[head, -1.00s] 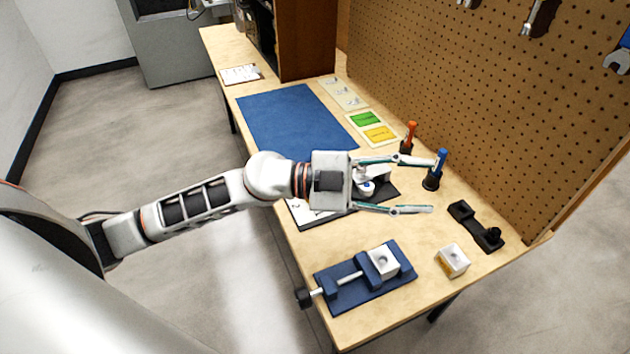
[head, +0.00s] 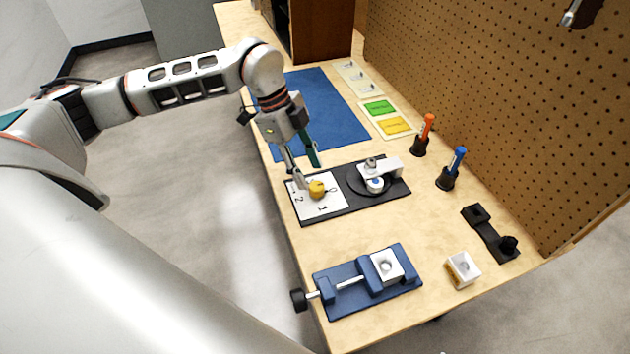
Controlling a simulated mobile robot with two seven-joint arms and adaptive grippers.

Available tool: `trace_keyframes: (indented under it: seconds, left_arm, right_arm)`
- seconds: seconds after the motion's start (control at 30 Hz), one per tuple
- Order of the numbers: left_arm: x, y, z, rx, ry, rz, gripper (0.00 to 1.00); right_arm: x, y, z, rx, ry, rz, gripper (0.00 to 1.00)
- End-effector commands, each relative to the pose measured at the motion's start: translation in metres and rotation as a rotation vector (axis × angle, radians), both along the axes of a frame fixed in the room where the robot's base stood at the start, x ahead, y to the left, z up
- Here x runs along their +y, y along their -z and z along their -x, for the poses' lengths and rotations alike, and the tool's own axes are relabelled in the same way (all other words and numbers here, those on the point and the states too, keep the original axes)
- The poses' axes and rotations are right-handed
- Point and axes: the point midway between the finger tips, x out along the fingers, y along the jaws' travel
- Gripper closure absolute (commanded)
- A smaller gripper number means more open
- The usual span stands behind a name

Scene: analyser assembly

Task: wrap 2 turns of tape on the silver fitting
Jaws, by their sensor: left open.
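A small silver-grey fitting (head: 371,162) appears to stand at the back of the round black disc on the black board (head: 348,208). A white roll, perhaps the tape (head: 375,184), sits in front of it beside a white arm-like bracket (head: 392,170). A brass-coloured fitting (head: 316,188) rests on a white card (head: 318,208) with numbers at the board's left end. My left gripper (head: 307,170) is open, its fingers pointing down just above and behind the brass fitting; contact cannot be told. My right gripper is not in view.
A blue vise (head: 345,292) with a white block (head: 387,266) is at the front. A white box (head: 462,269) and a black holder (head: 488,235) are at the right. Orange (head: 426,128) and blue (head: 457,162) drivers stand near the pegboard (head: 480,90). A blue mat (head: 335,110) lies clear behind.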

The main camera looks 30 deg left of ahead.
Motion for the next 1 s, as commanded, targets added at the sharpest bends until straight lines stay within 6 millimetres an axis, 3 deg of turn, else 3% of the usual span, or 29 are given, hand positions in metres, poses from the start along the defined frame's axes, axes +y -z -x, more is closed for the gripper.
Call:
trace_keyframes:
  seconds: [0.1,0.3,0.67,0.8,1.0]
  left_arm:
    - [-0.008,0.019,0.000,0.003,0.001,0.002,0.58]
    - [-0.016,0.038,-0.001,0.000,0.002,0.002,0.58]
    - [-0.018,0.042,-0.001,-0.002,0.002,0.003,0.58]
    - [-0.018,0.042,-0.001,-0.001,0.003,0.003,0.94]
    - [-0.018,0.041,-0.001,-0.002,0.005,0.003,0.96]
  right_arm:
    - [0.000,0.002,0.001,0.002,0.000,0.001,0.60]
    - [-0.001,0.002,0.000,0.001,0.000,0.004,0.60]
    - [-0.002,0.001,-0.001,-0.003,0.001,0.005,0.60]
    - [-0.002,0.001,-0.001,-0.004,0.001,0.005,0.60]
    - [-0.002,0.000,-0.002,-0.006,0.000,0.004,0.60]
